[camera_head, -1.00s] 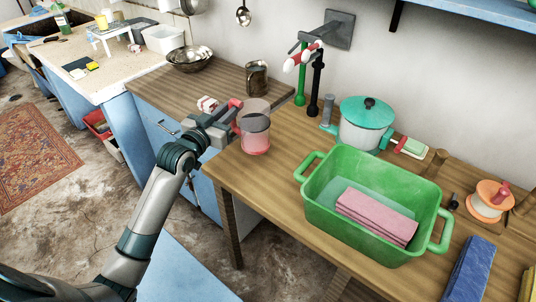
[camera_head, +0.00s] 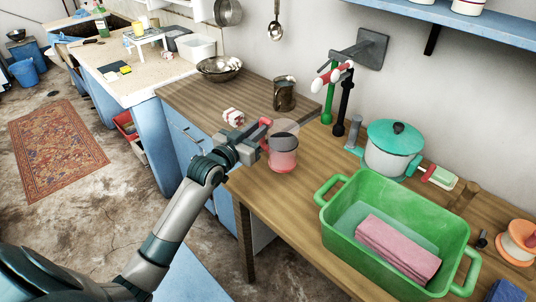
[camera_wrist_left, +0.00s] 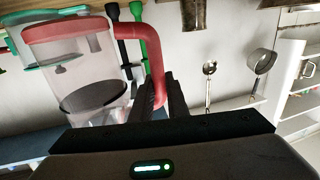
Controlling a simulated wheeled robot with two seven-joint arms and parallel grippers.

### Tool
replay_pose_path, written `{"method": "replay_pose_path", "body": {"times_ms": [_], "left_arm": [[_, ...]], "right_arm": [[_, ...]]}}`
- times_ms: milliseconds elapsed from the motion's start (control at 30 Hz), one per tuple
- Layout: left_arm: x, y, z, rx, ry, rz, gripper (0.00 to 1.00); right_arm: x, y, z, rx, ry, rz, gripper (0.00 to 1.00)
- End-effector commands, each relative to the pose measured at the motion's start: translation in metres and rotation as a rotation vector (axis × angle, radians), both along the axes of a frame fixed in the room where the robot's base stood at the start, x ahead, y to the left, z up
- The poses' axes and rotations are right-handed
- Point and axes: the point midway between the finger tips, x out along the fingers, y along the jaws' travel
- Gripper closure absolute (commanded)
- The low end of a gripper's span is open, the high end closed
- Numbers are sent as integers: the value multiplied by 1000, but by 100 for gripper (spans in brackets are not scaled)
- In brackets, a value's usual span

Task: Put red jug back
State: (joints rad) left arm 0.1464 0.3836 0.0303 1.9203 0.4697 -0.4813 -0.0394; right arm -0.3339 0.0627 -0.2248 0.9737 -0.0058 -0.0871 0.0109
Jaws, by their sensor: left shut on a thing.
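The red jug (camera_head: 283,158) is a clear vessel with a red lower part and a red handle. It is upright at the left end of the wooden counter (camera_head: 262,190), close to the front edge. I cannot tell if its base touches the wood. My left gripper (camera_head: 262,142) is shut on the jug's handle, from the left side. In the left wrist view, which is upside down, the clear body (camera_wrist_left: 85,75) and the red handle (camera_wrist_left: 153,55) fill the upper left, with the dark fingers at the handle. My right gripper is out of view.
A metal mug (camera_head: 284,94) and a bowl (camera_head: 219,68) stand behind on the darker counter. A red-and-white item (camera_head: 233,117) lies left of the jug. The green tub (camera_head: 337,215) holding a pink cloth is to the right.

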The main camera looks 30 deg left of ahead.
Motion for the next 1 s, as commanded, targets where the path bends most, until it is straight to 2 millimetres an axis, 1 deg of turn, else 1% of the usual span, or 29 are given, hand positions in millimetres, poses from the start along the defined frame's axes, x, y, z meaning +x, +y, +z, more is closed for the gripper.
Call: {"method": "replay_pose_path", "body": {"times_ms": [33, 100, 200, 300, 567, 667, 767, 900, 1000], "left_arm": [[0, 0, -9, -1, 4, 0, 100], [0, 0, -20, -2, 3, -1, 100], [0, 0, -32, -2, 2, -1, 100], [0, 0, -36, -1, 0, -1, 100], [0, 0, -37, -1, -1, -1, 100], [0, 0, -40, -1, 0, -1, 100], [0, 0, -49, 0, 2, 0, 100], [0, -1, -66, -2, 2, -2, 100], [0, 0, -73, 0, 1, -1, 100]], "right_arm": [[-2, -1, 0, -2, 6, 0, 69], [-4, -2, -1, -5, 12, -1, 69], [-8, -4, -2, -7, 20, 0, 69], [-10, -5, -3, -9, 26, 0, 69], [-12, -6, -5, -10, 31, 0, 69], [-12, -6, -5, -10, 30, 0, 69], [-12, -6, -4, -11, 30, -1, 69], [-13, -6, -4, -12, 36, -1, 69], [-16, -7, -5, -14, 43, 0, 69]]}}
